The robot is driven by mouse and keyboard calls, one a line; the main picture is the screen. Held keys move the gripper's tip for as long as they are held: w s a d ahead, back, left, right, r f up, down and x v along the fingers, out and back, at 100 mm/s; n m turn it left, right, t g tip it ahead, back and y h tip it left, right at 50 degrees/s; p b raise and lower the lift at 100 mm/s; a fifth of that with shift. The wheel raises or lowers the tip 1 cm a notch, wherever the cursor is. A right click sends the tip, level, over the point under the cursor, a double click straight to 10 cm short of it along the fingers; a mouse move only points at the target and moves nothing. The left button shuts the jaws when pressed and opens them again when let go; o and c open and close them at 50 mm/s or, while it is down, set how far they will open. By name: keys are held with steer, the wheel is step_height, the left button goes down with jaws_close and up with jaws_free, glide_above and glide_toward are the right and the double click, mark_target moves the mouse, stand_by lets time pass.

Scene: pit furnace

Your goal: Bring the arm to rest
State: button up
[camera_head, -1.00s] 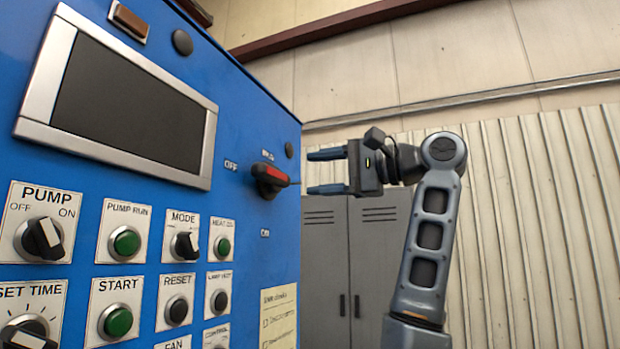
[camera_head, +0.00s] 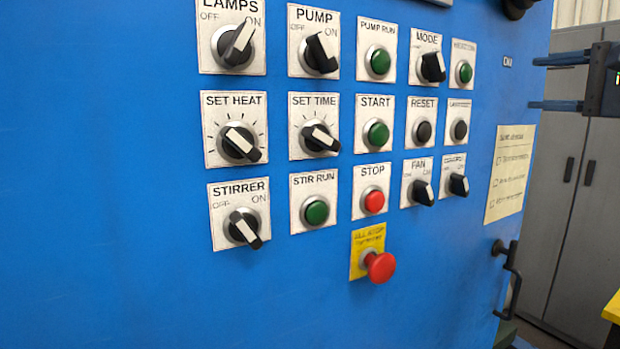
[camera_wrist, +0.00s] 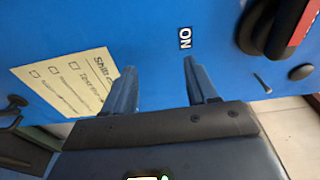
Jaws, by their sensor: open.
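My gripper (camera_head: 562,83) shows at the upper right edge of the head view, its two blue fingers apart and pointing left toward the blue panel (camera_head: 120,220). The rest of my arm is outside that view. In the wrist view my gripper (camera_wrist: 158,85) is open, with nothing between the fingers. The fingers lie in front of the panel, below the ON label (camera_wrist: 185,38). The black and red rotary switch (camera_wrist: 270,28) is at the upper right of the wrist view, apart from the fingers. I cannot tell the exact gap to the panel.
The panel carries several knobs and buttons, with a red mushroom button (camera_head: 380,267) below them. A yellow checklist (camera_head: 510,172) and a dark handle (camera_head: 511,280) are near its right edge. Grey lockers (camera_head: 572,180) stand behind. A yellow edge (camera_head: 613,308) shows at lower right.

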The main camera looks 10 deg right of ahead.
steer(key=shift+h, duration=0.8)
steer(key=f, duration=0.4)
steer(key=w+a+f, duration=0.1)
steer(key=f, duration=0.7)
steer(key=shift+w+a+f, duration=0.3)
steer(key=shift+g+h, duration=0.3)
steer(key=shift+h, duration=0.3)
steer(key=f, duration=0.3)
steer(key=a+f, duration=0.1)
steer(key=f, duration=0.2)
steer(key=s+a+f, duration=0.1)
steer(key=f, duration=0.2)
steer(key=shift+f, duration=0.1)
steer(key=s+a+f+n+g+h, duration=0.15)
steer(key=s+a+f, duration=0.35)
steer(key=s+f, duration=0.55)
steer(key=s+a+f+n+h, duration=0.1)
steer(key=s+a+f+n, duration=0.35)
steer(key=f, duration=0.85)
steer(key=s+a+n, duration=0.3)
steer(key=s, duration=0.7)
steer(key=s+a+r+n+y, duration=0.1)
steer(key=s+a+n, duration=0.2)
steer(key=s, duration=0.7)
steer(key=s+a+n, duration=0.3)
steer(key=s, duration=0.7)
steer(key=shift+r+g, duration=0.15)
steer(key=shift+g, duration=0.2)
